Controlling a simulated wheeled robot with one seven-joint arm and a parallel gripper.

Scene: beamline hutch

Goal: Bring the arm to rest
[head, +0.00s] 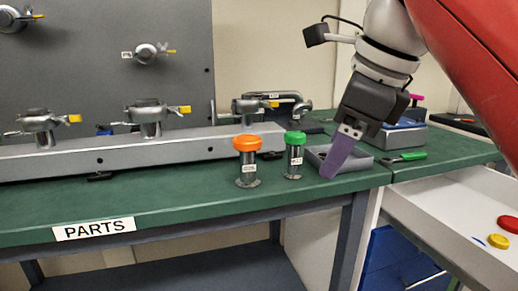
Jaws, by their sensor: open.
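My gripper (338,160) hangs from the arm at the right of the head view, with its purple fingers pointing down and slightly left. The fingers are open, though one largely covers the other from this side. The fingertips are in front of a small grey tray (366,161) on the green bench, and I cannot tell whether they touch it. No object shows between the fingers. A green-capped post (295,155) stands just left of the fingers, and an orange-capped post (247,160) stands farther left.
A grey rail (90,154) with several valve fittings runs along the back of the green bench (180,200). A green-handled tool (405,157) lies right of the tray. An open white drawer (430,208) at lower right holds red and yellow discs. The bench front near the PARTS label is clear.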

